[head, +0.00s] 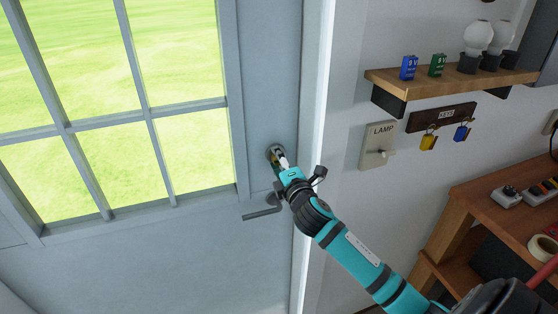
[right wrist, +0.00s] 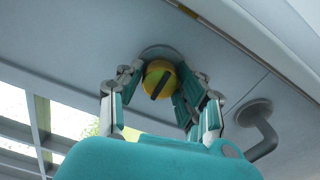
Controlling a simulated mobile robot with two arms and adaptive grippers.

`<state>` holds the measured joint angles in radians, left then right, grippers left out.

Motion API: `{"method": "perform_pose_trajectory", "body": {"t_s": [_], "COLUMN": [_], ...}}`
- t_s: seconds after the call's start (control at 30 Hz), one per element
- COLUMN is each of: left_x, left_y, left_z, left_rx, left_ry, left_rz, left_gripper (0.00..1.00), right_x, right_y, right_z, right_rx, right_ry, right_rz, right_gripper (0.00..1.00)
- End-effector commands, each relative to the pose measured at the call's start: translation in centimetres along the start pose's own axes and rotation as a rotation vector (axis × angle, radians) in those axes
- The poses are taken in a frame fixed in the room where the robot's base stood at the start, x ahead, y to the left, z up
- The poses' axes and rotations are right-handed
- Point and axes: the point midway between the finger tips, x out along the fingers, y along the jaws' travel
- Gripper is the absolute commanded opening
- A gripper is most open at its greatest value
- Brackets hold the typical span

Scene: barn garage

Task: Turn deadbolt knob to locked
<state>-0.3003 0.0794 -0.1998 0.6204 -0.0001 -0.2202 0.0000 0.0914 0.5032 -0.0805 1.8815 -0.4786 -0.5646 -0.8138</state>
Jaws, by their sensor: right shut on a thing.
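The deadbolt (head: 272,151) is on the grey door near its right edge, above the lever handle. In the head view, my right gripper (head: 281,163) covers most of it. In the right wrist view, the round yellow knob (right wrist: 154,68) has a dark bar across its face, tilted from vertical. The fingers of my right gripper (right wrist: 163,82) are closed around the knob from both sides. The fingertips partly hide the knob's sides and the round plate behind it. My left gripper is in neither view.
The lever handle (head: 263,212) is just below the deadbolt and close to my right wrist. To the right are a lamp switch (head: 378,147), a key rack (head: 441,117), a wall shelf (head: 450,80) and a wooden bench (head: 490,205).

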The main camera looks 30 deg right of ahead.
Motion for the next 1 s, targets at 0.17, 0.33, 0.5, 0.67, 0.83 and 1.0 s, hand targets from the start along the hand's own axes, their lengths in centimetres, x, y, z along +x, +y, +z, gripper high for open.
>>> {"method": "perform_pose_trajectory", "body": {"t_s": [0.17,0.33,0.5,0.67,0.83,1.0], "left_x": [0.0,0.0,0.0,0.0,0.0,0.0], "left_y": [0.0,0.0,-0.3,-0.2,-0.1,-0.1], "left_z": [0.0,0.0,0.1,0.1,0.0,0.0], "left_rx": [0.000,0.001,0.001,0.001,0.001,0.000], "left_ry": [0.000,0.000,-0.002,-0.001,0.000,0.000], "left_rz": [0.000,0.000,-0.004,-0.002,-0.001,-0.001], "left_gripper": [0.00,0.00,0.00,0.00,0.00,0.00], "right_x": [0.0,0.0,-0.2,-2.0,-5.7,-9.1], "right_y": [-0.1,0.0,-0.1,-0.1,-0.2,-0.1], "right_z": [0.0,0.0,0.0,-0.1,-0.1,0.0], "right_rx": [0.001,0.000,0.000,0.000,0.000,0.001], "right_ry": [0.000,0.000,0.000,0.002,0.001,0.001], "right_rz": [-0.001,-0.001,-0.001,-0.002,-0.004,-0.003], "right_gripper": [0.54,0.59,0.59,0.59,0.59,0.59]}}
